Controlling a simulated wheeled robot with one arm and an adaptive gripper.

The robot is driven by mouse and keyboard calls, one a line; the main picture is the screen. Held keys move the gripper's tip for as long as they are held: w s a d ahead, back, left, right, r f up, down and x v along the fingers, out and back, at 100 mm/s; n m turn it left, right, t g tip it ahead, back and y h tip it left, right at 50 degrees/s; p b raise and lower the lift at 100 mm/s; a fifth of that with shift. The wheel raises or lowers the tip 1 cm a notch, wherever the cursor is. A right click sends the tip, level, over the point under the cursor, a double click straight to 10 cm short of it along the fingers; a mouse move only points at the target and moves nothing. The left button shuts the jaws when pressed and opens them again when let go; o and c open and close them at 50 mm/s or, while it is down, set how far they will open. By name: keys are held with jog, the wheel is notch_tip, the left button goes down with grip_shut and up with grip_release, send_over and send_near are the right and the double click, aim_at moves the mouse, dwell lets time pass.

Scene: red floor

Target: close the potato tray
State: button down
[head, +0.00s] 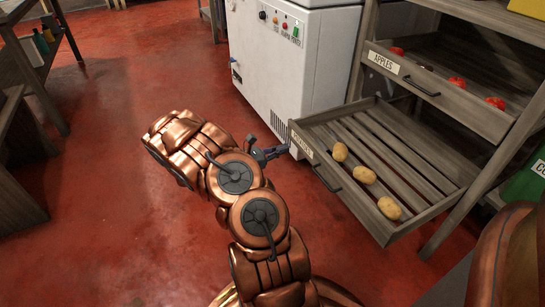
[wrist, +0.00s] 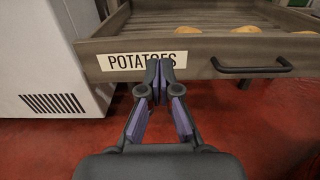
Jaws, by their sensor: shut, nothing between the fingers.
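The potato tray (head: 375,224) is a grey wooden slatted drawer, pulled out of its shelf rack low on the right in the head view. Several potatoes (head: 364,175) lie in it. Its front panel (wrist: 205,58) fills the upper wrist view, with a white POTATOES label (wrist: 122,61) and a dark bar handle (wrist: 252,69) to the right. My gripper (head: 286,149) is shut and empty at the left end of the tray's front. In the wrist view my gripper (wrist: 158,65) overlaps the label's right part; whether the fingertips touch the panel I cannot tell.
A white machine cabinet (head: 285,65) stands close to the left of the tray. The apples tray (head: 455,90) sits above, in the rack. A green container (head: 525,185) is at the right. Red floor (head: 110,230) is open at the left.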

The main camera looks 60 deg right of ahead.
aim_at(307, 141)
jog(key=b+x, duration=0.1)
jog(key=x, duration=0.2)
jog(key=b+x, duration=0.1)
jog(key=x, duration=0.1)
jog(key=shift+s+d+f, duration=0.2)
jog(key=shift+s+d, duration=0.05)
jog(key=shift+d, duration=0.05)
jog(key=shift+b+x, duration=0.55)
jog(key=shift+x, duration=0.35)
jog(key=shift+r, duration=0.2)
